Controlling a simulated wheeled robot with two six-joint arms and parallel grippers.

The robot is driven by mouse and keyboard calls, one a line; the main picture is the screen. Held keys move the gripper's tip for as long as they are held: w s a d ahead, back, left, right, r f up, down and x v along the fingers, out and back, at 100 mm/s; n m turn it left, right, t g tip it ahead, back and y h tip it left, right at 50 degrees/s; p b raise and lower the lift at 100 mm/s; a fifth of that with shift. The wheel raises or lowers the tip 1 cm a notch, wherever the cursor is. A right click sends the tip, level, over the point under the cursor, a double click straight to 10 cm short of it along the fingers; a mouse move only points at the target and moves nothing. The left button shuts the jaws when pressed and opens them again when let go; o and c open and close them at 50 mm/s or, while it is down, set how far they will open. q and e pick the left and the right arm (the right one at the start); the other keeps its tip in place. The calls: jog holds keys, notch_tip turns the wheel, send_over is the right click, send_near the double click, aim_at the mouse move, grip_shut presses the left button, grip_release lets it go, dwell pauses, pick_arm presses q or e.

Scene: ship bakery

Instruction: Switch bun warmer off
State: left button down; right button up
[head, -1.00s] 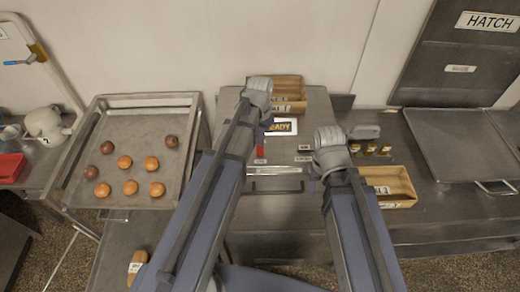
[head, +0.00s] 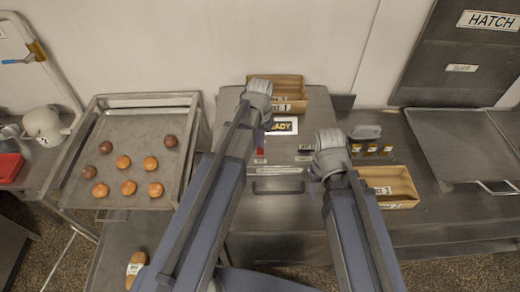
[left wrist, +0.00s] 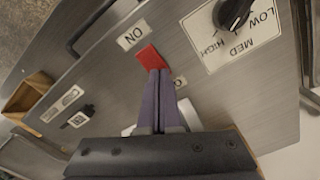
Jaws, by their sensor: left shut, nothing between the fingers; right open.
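The bun warmer (head: 285,159) is a grey metal box in the middle of the counter, with a front handle and a READY sign (head: 283,125). Its red switch (left wrist: 150,57) lies beside the ON label (left wrist: 132,38) in the left wrist view. The red also shows in the head view (head: 260,143). My left gripper (left wrist: 158,73) is shut and empty, its tips at the red switch, seemingly touching it. Another label behind the fingers is mostly hidden. My right gripper (head: 316,176) is open above the warmer's right side, its fingers largely hidden by its wrist.
A LOW-MED-HIGH knob (left wrist: 233,12) sits near the switch. Wooden boxes stand behind (head: 290,88) and right (head: 388,181) of the warmer. A tray of buns (head: 132,194) is at left, a hatch (head: 455,55) at back right.

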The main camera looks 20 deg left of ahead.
pick_arm(q)
notch_tip(320, 180, up, 7)
jog(key=p, duration=0.7)
dwell(0.3)
jog(key=shift+f, duration=0.1)
